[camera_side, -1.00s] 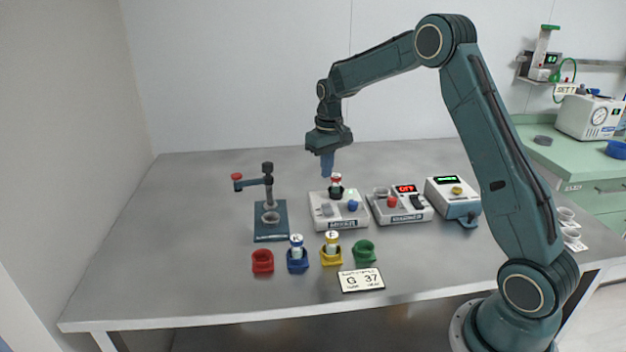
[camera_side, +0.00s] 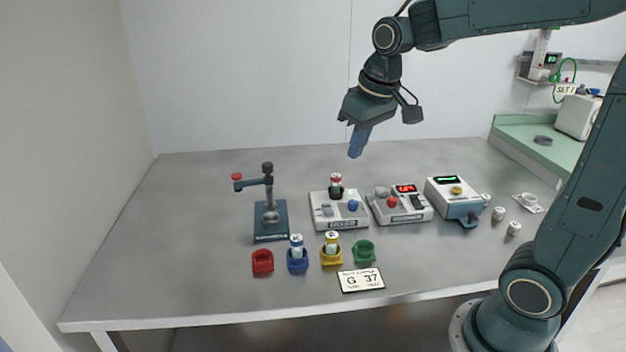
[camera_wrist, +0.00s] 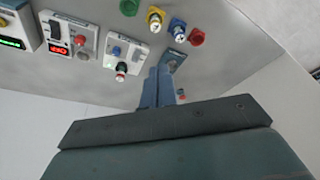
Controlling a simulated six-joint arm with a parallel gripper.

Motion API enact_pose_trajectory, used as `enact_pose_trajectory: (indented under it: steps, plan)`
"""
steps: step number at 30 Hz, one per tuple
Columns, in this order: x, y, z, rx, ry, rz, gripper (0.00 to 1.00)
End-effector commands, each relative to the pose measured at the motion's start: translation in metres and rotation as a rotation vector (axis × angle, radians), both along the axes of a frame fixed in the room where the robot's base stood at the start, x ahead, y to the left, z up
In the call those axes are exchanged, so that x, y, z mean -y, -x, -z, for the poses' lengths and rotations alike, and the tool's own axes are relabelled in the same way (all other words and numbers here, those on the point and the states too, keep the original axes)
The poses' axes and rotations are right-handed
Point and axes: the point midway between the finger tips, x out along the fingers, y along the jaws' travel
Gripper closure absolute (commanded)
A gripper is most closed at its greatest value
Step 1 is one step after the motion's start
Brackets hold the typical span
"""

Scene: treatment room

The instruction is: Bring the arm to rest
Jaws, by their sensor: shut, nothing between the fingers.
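My gripper (camera_side: 357,143) is shut and empty. In the side view it hangs tilted in the air, well above the back of the table (camera_side: 200,210) and apart from everything on it. In the wrist view the shut fingers (camera_wrist: 158,88) point toward the table items. My arm reaches in from the right side of the side view, with its upper links partly cut off by the top and right edges.
Below stand a press (camera_side: 270,215), a mixer (camera_side: 338,210) holding a red-capped vial (camera_side: 336,182), a red-lit device (camera_side: 400,205) and a green-lit box (camera_side: 455,198). Coloured cups, a "G 37" card (camera_side: 361,280) and loose vials (camera_side: 513,228) are in front and right. The table's left is clear.

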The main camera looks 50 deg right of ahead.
Motion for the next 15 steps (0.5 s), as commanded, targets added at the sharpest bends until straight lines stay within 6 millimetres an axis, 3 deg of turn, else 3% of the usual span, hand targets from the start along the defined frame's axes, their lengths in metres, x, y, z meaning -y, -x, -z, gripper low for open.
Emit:
enact_pose_trajectory:
  steps: [7,15]
  plan:
    - [-0.023,0.051,-0.01,0.065,0.004,-0.036,1.0]
    - [-0.041,0.103,-0.007,0.132,0.004,-0.072,1.0]
